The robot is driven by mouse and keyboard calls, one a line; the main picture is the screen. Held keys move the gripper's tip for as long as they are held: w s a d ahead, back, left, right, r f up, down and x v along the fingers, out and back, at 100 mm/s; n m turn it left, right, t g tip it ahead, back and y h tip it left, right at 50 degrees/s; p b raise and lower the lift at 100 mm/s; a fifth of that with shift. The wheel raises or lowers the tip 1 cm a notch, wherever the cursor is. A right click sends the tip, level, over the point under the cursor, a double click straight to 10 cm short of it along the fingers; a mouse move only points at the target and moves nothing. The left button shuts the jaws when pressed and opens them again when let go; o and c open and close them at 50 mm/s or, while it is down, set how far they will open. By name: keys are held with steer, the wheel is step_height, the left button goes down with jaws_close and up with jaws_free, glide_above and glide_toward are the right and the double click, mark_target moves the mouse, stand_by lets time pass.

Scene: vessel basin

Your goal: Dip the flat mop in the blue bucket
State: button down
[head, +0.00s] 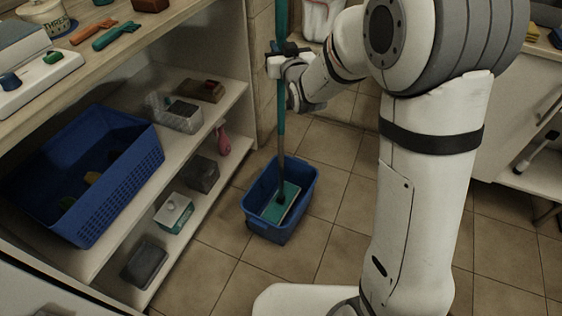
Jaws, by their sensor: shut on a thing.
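The blue bucket (258,224) stands on the tiled floor, right of the shelf unit. The flat mop has a long teal and grey handle (281,128) that runs nearly upright. Its teal and pale flat head (282,203) is inside the bucket, below the rim. I cannot tell whether it touches the bottom or any water. My gripper (279,62) is shut around the upper part of the handle, above the bucket. The top of the handle runs out of the picture.
The shelf unit (232,92) at left holds a large blue basket (118,200), a clear container (176,116) and several small boxes. A counter (88,58) above carries tools. A white cabinet (490,110) stands at right. Tiled floor (335,165) is clear behind and around the bucket.

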step_height(320, 180, down, 6)
steer(key=b, duration=0.5)
steer(key=shift+r+b, duration=0.15)
steer(key=shift+b, duration=0.15)
stand_by(1.2)
steer(key=shift+r+p, duration=5.45)
steer(key=shift+r, duration=6.9)
